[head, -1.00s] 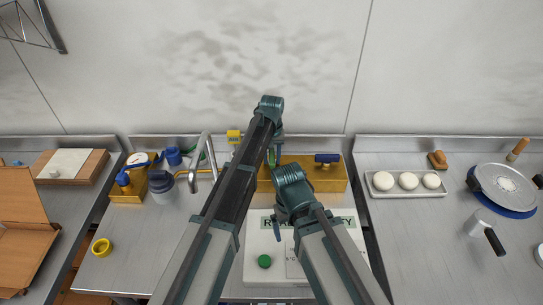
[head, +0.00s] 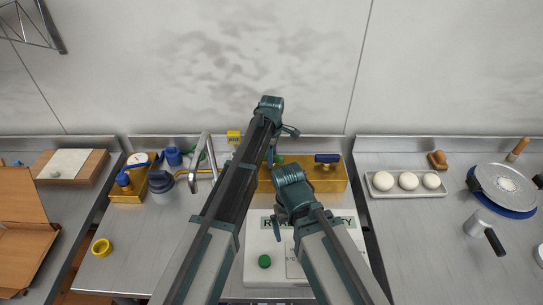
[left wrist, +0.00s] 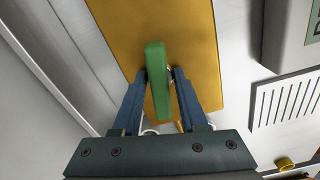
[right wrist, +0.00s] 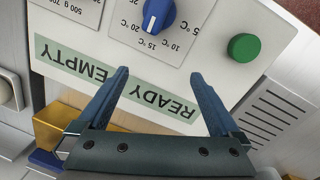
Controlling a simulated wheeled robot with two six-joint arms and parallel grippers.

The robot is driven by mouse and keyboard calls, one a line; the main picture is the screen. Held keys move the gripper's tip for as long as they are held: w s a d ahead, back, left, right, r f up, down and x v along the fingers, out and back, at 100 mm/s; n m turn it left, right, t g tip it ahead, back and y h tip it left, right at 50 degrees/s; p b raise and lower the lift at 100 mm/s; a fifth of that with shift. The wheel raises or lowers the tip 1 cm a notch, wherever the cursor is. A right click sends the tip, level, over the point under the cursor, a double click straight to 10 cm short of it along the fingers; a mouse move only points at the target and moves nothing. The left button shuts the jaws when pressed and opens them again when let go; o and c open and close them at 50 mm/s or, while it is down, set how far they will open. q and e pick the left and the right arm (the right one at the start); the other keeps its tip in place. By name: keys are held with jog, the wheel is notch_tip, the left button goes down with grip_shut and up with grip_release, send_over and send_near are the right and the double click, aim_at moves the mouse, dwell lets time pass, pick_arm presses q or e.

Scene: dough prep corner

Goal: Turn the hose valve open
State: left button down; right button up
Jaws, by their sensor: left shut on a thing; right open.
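A green valve lever (left wrist: 157,85) stands on a yellow block (left wrist: 200,45) in the left wrist view. My left gripper (left wrist: 160,76) is shut on this lever, one blue finger on each side. In the head view a bit of the green lever (head: 280,159) shows beside my left gripper (head: 271,157), at the left end of the yellow block (head: 300,181); my arm hides much there. My right gripper (right wrist: 160,78) is open and empty in front of the white READY/EMPTY panel (right wrist: 90,58).
A blue handle (head: 327,158) sits on the same yellow block, to the right. The panel has a green button (head: 265,261) and a blue knob (right wrist: 158,14). A curved tap (head: 207,150) stands left of my left arm. A dough tray (head: 407,193) is right.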

pick_arm(q)
jog(key=shift+n, duration=0.9)
jog(key=c, duration=0.7)
grip_release()
pick_arm(e)
jog(key=shift+r, duration=0.1)
pick_arm(q)
notch_tip(320, 180, up, 7)
jog(key=p, duration=0.7)
jog(key=shift+r, duration=0.1)
pick_arm(e)
notch_tip(320, 180, up, 7)
